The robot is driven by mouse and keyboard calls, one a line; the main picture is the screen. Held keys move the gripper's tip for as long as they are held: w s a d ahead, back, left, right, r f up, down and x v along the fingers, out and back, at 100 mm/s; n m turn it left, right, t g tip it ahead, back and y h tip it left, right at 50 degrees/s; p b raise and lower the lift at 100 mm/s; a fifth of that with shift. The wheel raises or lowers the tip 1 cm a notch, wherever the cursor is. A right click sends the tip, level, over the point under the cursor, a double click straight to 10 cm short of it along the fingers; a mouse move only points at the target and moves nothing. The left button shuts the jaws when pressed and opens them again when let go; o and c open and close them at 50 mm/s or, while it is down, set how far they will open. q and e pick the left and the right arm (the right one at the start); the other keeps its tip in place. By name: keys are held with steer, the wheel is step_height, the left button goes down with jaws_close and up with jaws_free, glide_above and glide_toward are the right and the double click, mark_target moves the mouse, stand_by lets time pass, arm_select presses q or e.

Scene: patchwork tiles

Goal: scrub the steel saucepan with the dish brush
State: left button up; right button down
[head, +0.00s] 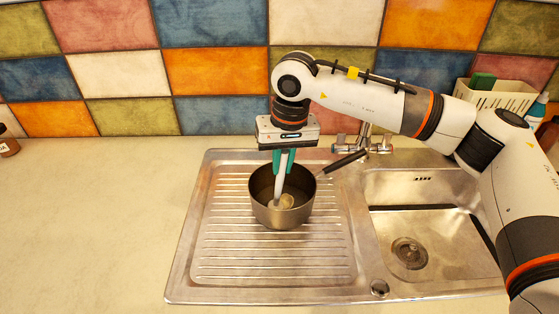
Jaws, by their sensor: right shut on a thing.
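The steel saucepan (282,216) stands upright on the ribbed drainboard left of the sink bowl. Its dark handle (342,163) points to the back right. My right gripper (283,164) is above the saucepan, pointing down. It is shut on the dish brush (281,184), whose pale handle runs down into the pan at a slight tilt. The round brush head (285,201) is inside the pan, low near the bottom; whether it touches the bottom I cannot tell. My left gripper is not in view.
The metal sink unit (190,285) has an empty bowl (430,232) to the right, with a tap (364,142) behind it. A cream caddy (487,97) with a green sponge and a bottle (537,108) stand at the back right. The left counter is mostly clear, with a small jar (8,146) at its edge.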

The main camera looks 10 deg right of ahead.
steer(key=shift+s+d+f, duration=0.1)
steer(key=shift+d, duration=0.25)
steer(key=shift+w+d+b, duration=0.1)
steer(key=shift+w+b, duration=0.65)
steer(key=shift+w, duration=0.55)
